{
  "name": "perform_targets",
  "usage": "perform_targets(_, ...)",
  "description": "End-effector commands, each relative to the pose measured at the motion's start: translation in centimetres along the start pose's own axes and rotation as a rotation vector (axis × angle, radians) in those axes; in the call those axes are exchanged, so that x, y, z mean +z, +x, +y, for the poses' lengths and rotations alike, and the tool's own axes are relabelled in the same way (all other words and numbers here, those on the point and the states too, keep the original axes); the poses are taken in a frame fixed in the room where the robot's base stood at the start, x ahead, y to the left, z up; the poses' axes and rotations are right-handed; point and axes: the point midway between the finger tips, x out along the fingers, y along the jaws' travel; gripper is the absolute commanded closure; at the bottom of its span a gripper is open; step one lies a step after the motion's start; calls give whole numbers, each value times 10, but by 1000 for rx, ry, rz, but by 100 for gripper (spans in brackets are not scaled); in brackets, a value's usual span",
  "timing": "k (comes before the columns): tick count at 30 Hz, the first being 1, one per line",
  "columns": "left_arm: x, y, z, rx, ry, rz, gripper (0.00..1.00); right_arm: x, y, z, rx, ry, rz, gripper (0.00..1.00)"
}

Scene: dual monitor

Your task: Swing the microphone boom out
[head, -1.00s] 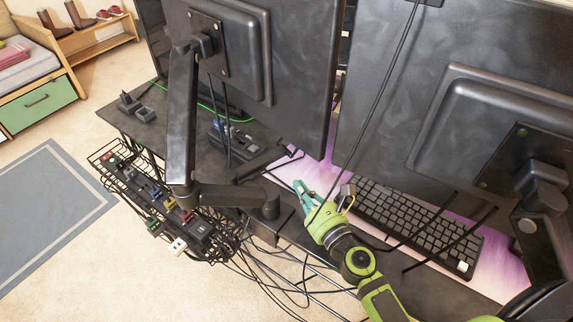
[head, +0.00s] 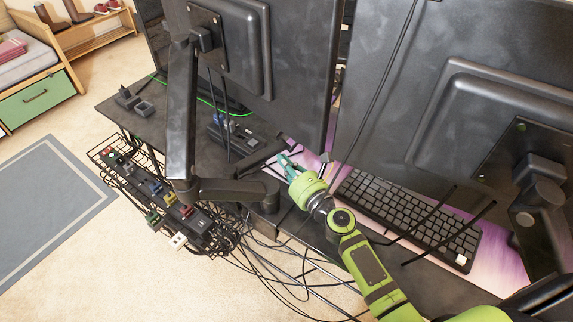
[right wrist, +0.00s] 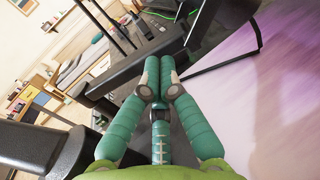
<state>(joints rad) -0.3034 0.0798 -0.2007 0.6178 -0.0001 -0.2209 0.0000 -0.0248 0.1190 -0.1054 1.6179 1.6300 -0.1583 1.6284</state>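I cannot pick out the microphone boom for sure. A thin black line (head: 378,95) runs diagonally down in front of the right monitor in the head view; I cannot tell whether it is a cable or a rod. My right gripper (head: 285,160) is over the desk, below the left monitor's lower edge and left of the keyboard. In the right wrist view its teal fingers (right wrist: 158,68) are together at the tips, with nothing seen between them. A dark bar (right wrist: 125,72) lies just beyond them; I cannot tell if they touch it. My left gripper is out of view.
The left monitor (head: 295,75) hangs on a jointed black arm (head: 181,115). A wire cable basket (head: 105,160) and loose cables (head: 275,265) hang at the desk edge. Open floor (head: 90,275) lies left.

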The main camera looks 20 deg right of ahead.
Motion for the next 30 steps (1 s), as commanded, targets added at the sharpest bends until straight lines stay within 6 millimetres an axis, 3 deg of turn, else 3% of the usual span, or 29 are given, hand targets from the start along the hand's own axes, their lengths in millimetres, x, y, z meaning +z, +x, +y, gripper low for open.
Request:
perform_targets(6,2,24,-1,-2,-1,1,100,-3,28,-9,183,-5,-3,100)
perform_targets(11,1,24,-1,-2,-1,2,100,0,44,-9,204,1,-1,100)
perform_targets(24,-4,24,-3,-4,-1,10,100,2,46,-9,202,-1,-1,100)
perform_targets(30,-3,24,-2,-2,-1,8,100,19,46,-10,204,-7,-4,100)
